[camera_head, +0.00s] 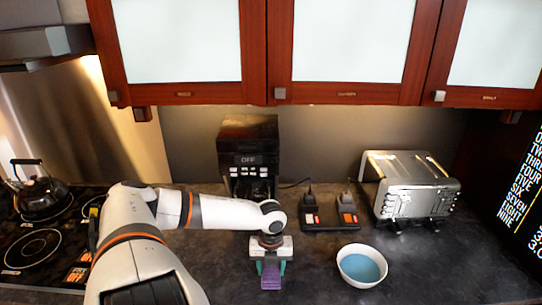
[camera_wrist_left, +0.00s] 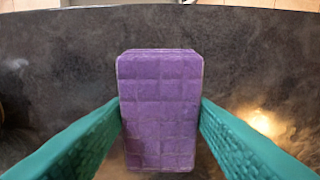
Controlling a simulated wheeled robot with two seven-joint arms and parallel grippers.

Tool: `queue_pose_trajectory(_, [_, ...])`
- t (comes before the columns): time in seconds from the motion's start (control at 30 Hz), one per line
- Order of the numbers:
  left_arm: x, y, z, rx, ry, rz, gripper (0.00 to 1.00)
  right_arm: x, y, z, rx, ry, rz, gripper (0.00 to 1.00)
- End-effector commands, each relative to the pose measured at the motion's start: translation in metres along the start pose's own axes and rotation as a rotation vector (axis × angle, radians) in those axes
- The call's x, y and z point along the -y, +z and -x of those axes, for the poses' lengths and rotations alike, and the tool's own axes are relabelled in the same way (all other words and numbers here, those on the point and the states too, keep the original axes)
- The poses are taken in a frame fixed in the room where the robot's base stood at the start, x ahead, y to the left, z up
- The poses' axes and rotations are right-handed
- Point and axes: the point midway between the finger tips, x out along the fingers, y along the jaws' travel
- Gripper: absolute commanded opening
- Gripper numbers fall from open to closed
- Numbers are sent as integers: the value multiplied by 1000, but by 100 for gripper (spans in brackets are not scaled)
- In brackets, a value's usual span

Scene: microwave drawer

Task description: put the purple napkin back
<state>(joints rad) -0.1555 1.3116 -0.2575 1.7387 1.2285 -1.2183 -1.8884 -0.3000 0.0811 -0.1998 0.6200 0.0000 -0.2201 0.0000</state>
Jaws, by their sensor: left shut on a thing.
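The purple napkin (camera_head: 271,277) is a flat, folded rectangle with a grid pattern. In the left wrist view the napkin (camera_wrist_left: 160,110) sits upright in the picture between two teal fingers. My left gripper (camera_head: 271,268) is shut on the napkin, with one finger against each long side. It is over the front part of the dark counter; I cannot tell whether the napkin touches the counter. My right gripper does not show in either view.
A blue-filled white bowl (camera_head: 361,266) stands to the right of the napkin. A toaster (camera_head: 412,186), a black coffee machine (camera_head: 248,160) and a switch box (camera_head: 330,212) stand behind. A stove with a kettle (camera_head: 38,190) is at left. Wooden cabinets (camera_head: 352,93) hang above.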

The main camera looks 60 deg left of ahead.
Motion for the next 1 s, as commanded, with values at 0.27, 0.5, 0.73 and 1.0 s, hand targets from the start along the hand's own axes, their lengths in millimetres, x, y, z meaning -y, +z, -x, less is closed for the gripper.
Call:
queue_pose_trajectory(0.27, [-1, 1, -36, 2, 2, 2, 28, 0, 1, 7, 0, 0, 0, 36])
queue_pose_trajectory(0.5, [0, 0, -43, 0, 0, -1, 28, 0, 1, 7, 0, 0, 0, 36])
queue_pose_trajectory(0.73, [0, 1, -46, 0, -1, 0, 52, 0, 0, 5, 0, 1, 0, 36])
queue_pose_trajectory(1.0, [0, 1, -46, 0, -1, 0, 71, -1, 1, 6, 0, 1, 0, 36])
